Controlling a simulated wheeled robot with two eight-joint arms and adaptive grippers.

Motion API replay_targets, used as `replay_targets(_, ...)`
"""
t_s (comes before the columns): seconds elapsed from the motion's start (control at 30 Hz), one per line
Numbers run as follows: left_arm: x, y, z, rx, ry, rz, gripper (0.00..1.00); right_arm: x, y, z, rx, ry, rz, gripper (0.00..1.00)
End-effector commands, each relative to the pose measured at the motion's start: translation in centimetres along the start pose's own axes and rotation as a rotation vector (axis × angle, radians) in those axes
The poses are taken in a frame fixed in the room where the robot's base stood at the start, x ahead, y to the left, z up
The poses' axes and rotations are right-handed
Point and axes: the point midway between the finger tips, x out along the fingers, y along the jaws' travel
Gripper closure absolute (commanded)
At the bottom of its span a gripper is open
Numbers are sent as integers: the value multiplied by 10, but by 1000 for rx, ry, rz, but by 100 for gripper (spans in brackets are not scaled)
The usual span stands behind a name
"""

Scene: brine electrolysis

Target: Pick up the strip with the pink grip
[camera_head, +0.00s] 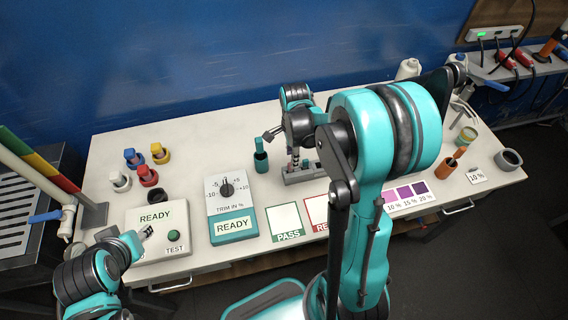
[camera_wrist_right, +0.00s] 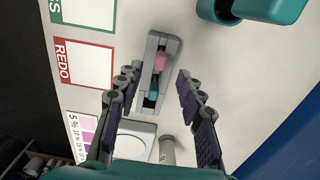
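The strip with the pink grip (camera_wrist_right: 160,62) stands in a slot of a small grey rack (camera_wrist_right: 169,44) in the right wrist view. A teal grip (camera_wrist_right: 152,92) sits in the same rack, nearer the bottom of that view. My right gripper (camera_wrist_right: 158,83) is open and empty, its fingers on either side of the rack and apart from the grips. In the head view the rack (camera_head: 304,177) lies just below my right gripper (camera_head: 288,148), partly hidden by it.
A teal cup (camera_head: 261,162) stands left of the rack. PASS (camera_head: 284,222) and REDO (camera_head: 315,208) cards lie in front, beside the TRIM box (camera_head: 232,205). Several coloured-cap bottles (camera_head: 148,176) stand at left. My right arm hides part of the table.

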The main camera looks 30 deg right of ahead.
Motion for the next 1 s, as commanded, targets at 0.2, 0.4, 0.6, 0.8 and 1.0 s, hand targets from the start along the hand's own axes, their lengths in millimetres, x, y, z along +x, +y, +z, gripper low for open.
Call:
replay_targets(0.2, 9, 0, 6, 0, 0, 0, 60, 33, 1, 4, -3, 0, -1, 62)
replay_targets(0.4, 14, 0, 10, 0, 0, 0, 60, 56, 1, 5, -3, 0, -2, 62)
replay_targets(0.6, 14, 0, 9, 0, 0, 0, 60, 57, 1, 5, -3, 0, -2, 62)
replay_targets(0.8, 13, 0, 9, 0, 0, 0, 60, 56, 1, 5, -4, 0, -2, 99)
replay_targets(1.0, 14, 0, 9, 0, 0, 0, 60, 56, 1, 5, -4, 0, -2, 100)
